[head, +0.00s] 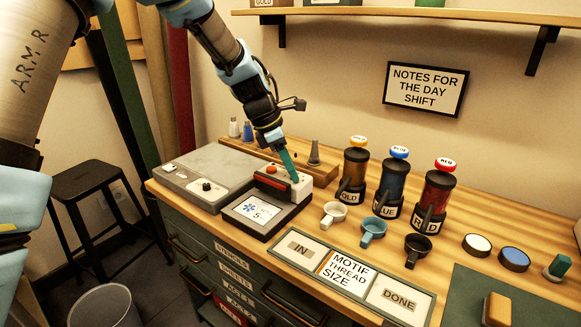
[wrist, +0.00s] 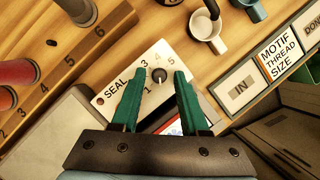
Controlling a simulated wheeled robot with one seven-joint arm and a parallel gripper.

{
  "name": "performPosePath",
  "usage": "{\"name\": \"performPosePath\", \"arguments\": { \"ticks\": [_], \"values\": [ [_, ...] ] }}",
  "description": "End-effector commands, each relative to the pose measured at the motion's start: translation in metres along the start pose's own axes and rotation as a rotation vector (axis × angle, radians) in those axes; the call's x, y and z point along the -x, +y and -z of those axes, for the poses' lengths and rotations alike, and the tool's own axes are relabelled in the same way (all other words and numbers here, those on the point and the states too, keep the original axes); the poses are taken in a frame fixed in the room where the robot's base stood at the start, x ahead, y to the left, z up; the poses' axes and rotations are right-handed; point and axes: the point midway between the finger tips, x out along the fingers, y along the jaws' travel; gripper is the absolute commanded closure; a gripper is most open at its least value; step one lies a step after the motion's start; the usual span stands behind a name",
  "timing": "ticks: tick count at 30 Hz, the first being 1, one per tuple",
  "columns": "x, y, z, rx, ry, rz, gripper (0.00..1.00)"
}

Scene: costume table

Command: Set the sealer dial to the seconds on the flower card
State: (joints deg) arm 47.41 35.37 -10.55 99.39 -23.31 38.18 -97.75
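The sealer (head: 302,196) is a low machine with a red bar and a white end panel. In the wrist view its white panel (wrist: 113,92) reads SEAL, with the numbers 1, 3, 4 and 5 visible around a small dark dial (wrist: 159,75). A pale mark shows on the dial, but its exact setting is too small to read. A white card (head: 257,210) with a blue flower and what looks like a 5 lies in front of the sealer. My gripper (wrist: 165,70) is open, its teal fingers on either side of the dial; contact is unclear.
A grey machine (head: 196,183) with a black knob stands left of the sealer. A numbered wooden rack (wrist: 93,48) is close behind. A motif tray (head: 325,283) lies in front.

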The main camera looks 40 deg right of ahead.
Motion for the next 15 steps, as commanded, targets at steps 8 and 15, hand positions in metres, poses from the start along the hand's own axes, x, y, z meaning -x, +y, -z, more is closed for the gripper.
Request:
{"name": "performPosePath", "arguments": {
  "ticks": [8, 15],
  "values": [
    [0.0003, 0.0000, 0.0001, 0.000, 0.000, 0.000, 0.88],
    [0.0003, -0.0002, 0.0001, 0.000, 0.000, 0.000, 1.00]
  ]
}}
